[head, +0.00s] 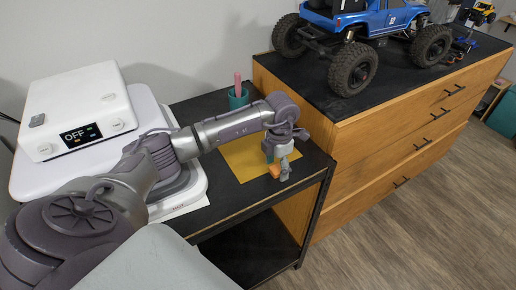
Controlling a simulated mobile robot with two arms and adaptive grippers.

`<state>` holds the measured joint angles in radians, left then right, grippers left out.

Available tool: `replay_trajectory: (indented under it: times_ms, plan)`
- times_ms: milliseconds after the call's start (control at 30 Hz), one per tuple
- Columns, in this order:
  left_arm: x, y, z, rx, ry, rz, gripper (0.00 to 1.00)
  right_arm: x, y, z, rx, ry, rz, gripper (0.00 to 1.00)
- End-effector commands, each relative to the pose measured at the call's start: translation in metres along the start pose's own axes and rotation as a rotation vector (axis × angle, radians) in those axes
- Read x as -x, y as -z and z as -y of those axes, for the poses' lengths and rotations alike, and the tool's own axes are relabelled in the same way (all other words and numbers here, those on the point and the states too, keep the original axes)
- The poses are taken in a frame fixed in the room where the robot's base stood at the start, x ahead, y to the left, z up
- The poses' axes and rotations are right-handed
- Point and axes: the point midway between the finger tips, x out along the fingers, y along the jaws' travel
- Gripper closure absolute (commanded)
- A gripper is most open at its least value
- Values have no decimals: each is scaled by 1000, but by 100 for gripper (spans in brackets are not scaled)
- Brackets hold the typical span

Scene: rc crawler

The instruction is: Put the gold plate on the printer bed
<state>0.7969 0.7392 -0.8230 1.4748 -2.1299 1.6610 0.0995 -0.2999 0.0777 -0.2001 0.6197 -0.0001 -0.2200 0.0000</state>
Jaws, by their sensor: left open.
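The gold plate (240,163), a flat yellow sheet, lies on the black table top in the middle of the head view. My left arm reaches across from the left, and part of it covers the plate's far-left area. My left gripper (279,173) points down at the plate's right side, open, with small orange and grey parts at its tips. I cannot tell whether the tips touch the plate. A white machine with an OFF display (77,108) stands at the left, probably the printer. I cannot make out its bed, and my arm hides part of it. My right gripper is not in view.
A teal cup (238,98) with a pink stick stands behind my arm on the black table (212,107). A wooden drawer cabinet (400,120) adjoins it on the right and carries a blue crawler truck (375,22). The table's front-right edge lies close to my gripper.

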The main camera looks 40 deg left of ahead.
Motion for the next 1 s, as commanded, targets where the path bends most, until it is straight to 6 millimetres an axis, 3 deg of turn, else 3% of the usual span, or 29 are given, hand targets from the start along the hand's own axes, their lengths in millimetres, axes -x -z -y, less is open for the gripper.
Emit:
replay_trajectory:
  times_ms: [67, 467, 833, 1000]
  plan:
    - [0, 0, 0, 0, 0, 0, 31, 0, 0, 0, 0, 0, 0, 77]
    - [0, 0, 0, 0, 0, -1, 98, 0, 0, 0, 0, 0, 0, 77]
    - [4, 0, -1, 1, -1, 1, 100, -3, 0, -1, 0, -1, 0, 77]
    - [20, 0, -1, -1, -3, 3, 100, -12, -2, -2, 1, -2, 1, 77]
